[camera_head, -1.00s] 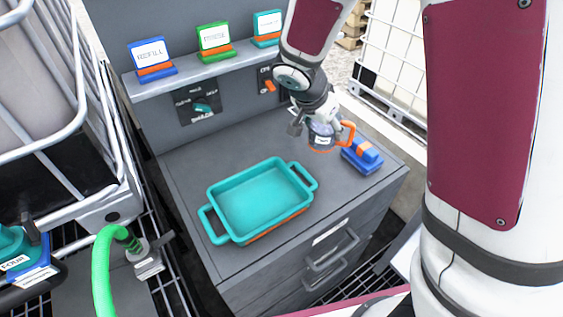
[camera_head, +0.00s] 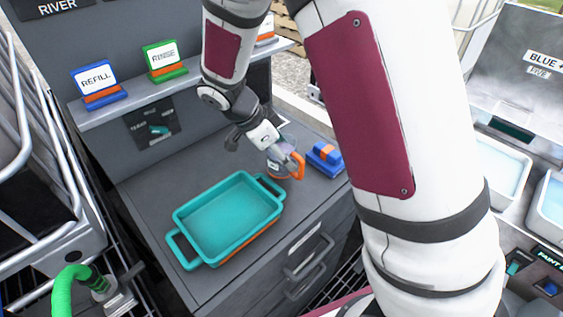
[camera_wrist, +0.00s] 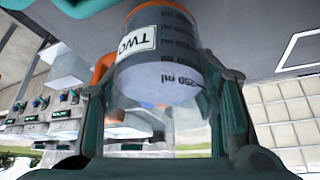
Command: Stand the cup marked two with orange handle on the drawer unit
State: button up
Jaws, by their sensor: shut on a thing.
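The cup marked two (camera_head: 281,162) is a clear measuring cup with an orange handle (camera_head: 298,168). My gripper (camera_head: 268,143) is shut on it. In the wrist view the cup (camera_wrist: 158,48) sits between my gripper's fingers (camera_wrist: 160,112), with its TWO label and 250 ml scale showing. The drawer unit (camera_head: 150,192) is dark grey with a flat top. The cup is over the right part of that top, between the teal tray and a blue block. I cannot tell whether its base touches the top.
A teal tray (camera_head: 228,214) with side handles lies on the drawer unit, left of the cup. A blue block with an orange part (camera_head: 325,158) lies close to its right. A shelf (camera_head: 140,103) with signs runs behind. Clear top lies left and behind the tray.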

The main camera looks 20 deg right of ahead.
jog(key=shift+f, duration=1.6)
jog(key=o, duration=1.5)
jog(key=shift+f, duration=0.1)
jog(key=v, duration=1.2)
jog(key=shift+r, duration=0.2)
